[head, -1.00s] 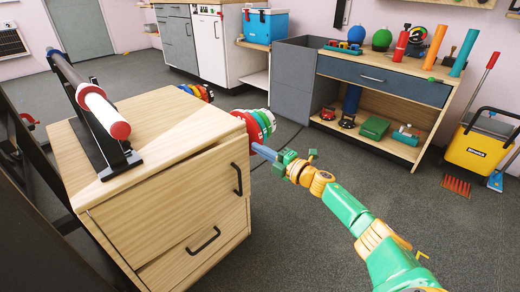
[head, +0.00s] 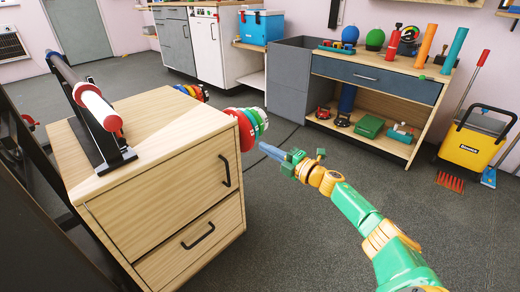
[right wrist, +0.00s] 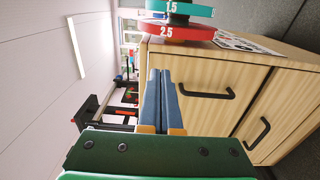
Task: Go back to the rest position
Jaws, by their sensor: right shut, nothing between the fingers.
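My right gripper (head: 272,153) is shut and empty, in the air just to the right of the wooden cabinet and its coloured plates. Its two blue fingers lie together in the right wrist view (right wrist: 161,90). The coloured plates (head: 246,127), red, green, blue and white, stand at the cabinet's right side, apart from the fingertips. In the right wrist view a red plate (right wrist: 182,32) marked 2.5 and a teal plate show beyond the fingers. My left gripper is not in view.
The wooden cabinet (head: 150,190) has two drawers with black handles and carries a bar stand. More plates (head: 193,91) show behind it. A workbench (head: 375,85) and a yellow bucket (head: 475,140) stand at the back right.

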